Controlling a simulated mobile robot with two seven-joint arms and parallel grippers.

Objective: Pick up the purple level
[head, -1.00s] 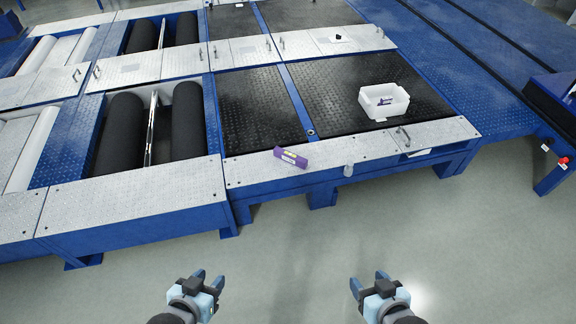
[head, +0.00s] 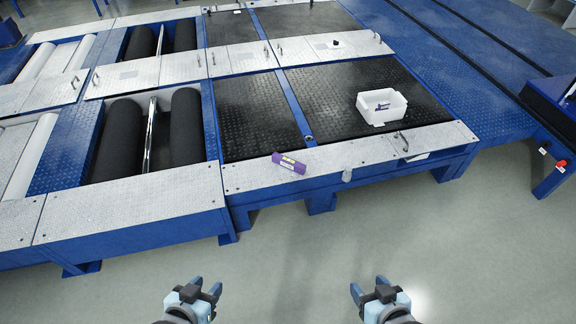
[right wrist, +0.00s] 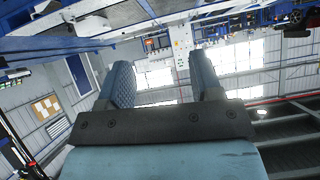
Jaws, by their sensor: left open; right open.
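My left gripper (head: 206,286) is open and empty, low in the head view, over the floor and in front of the tester. My right gripper (head: 368,286) is open and empty, also low and apart from the level. In the right wrist view my right gripper's two fingers (right wrist: 158,80) stand apart with nothing between them.
A white bin (head: 382,106) with a small dark item inside stands on the black deck to the right. A small grey cylinder (head: 347,175) is at the plate's front edge. Black rollers (head: 120,140) lie in open wells at left. The grey floor (head: 290,255) in front is clear.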

